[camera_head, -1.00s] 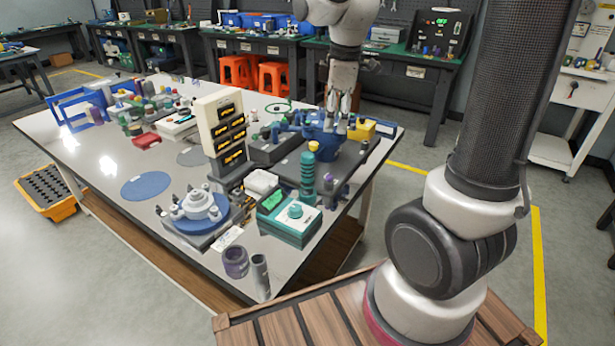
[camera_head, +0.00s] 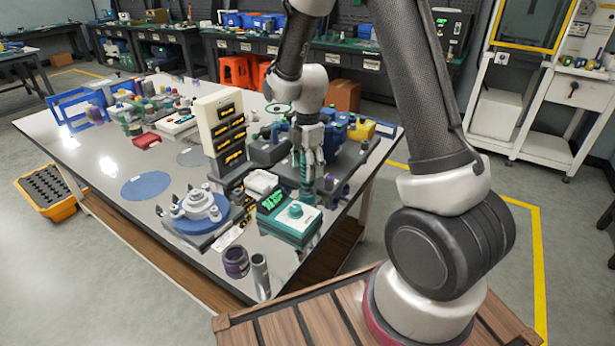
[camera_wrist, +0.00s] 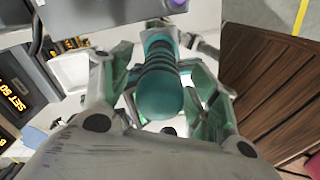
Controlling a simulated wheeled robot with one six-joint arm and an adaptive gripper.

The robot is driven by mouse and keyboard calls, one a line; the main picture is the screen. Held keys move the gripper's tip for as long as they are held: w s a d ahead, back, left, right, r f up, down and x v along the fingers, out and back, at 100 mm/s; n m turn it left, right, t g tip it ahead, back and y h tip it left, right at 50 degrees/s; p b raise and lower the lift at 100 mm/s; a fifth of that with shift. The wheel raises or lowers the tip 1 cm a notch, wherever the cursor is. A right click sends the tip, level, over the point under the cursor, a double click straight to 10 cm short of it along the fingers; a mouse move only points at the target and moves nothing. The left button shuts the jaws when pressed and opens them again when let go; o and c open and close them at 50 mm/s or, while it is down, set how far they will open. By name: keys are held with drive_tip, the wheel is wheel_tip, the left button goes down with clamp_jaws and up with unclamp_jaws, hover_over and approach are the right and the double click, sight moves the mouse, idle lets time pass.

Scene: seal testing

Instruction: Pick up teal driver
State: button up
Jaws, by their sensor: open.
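The teal driver (camera_wrist: 160,80) has a ribbed teal handle and stands upright near the table's right side. In the wrist view, the handle lies between the two fingers of my gripper (camera_wrist: 163,108). The fingers are open on either side of it, and whether they touch it cannot be told.
A teal instrument with a green display (camera_head: 290,216) stands close in front of the driver. A purple cup (camera_head: 236,262) stands at the table's front corner.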

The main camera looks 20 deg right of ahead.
drive_tip(key=shift+f, duration=0.1)
drive_tip(key=c, duration=1.2)
